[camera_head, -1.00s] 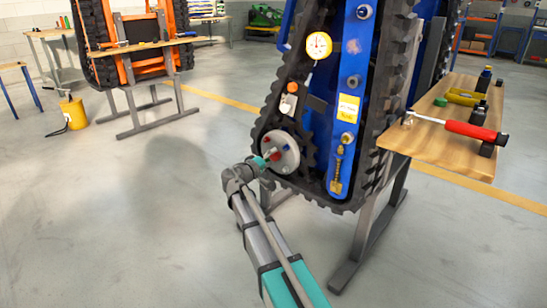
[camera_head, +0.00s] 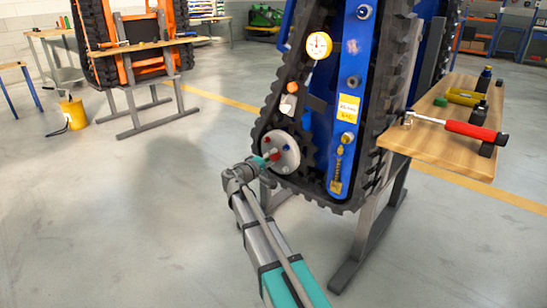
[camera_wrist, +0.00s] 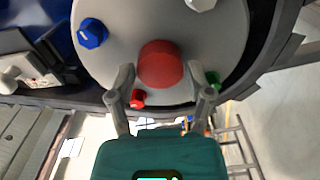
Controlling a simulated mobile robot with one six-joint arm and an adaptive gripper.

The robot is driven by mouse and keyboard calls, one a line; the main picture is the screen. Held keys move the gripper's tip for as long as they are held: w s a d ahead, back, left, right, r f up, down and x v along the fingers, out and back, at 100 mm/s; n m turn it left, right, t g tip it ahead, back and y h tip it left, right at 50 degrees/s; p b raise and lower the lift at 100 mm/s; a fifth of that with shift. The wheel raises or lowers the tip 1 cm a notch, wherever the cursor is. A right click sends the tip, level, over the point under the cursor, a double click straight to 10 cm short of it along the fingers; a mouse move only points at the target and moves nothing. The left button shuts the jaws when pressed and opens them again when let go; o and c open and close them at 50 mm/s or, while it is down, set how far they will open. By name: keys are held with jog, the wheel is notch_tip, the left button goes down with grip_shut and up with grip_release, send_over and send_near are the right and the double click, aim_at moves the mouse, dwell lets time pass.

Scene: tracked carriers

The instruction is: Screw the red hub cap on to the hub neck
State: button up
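The large red hub cap (camera_wrist: 160,64) is at the middle of the grey hub disc (camera_wrist: 232,30) in the wrist view. My gripper (camera_wrist: 160,72) has one fingertip on each side of the cap. Whether the fingertips press on it or stand slightly clear, I cannot tell. The neck is hidden behind the cap, so how the cap sits on it does not show. In the head view my gripper (camera_head: 266,159) reaches the hub disc (camera_head: 288,153) low on the tracked carrier, with the red cap (camera_head: 275,154) at its tip.
A blue knob (camera_wrist: 92,33), a small red knob (camera_wrist: 138,98) and a green knob (camera_wrist: 213,79) sit around the cap on the disc. Black track (camera_head: 388,100) borders the blue carrier. A wooden shelf (camera_head: 430,146) at right holds a red-handled hammer (camera_head: 470,130).

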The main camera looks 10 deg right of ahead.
jog(key=c, duration=0.6)
jog(key=shift+c, duration=0.2)
jog(key=m, duration=0.3)
jog(key=o, duration=1.3)
jog(key=shift+m, duration=0.4)
jog(key=shift+v, duration=6)
jog(key=shift+d, duration=0.1)
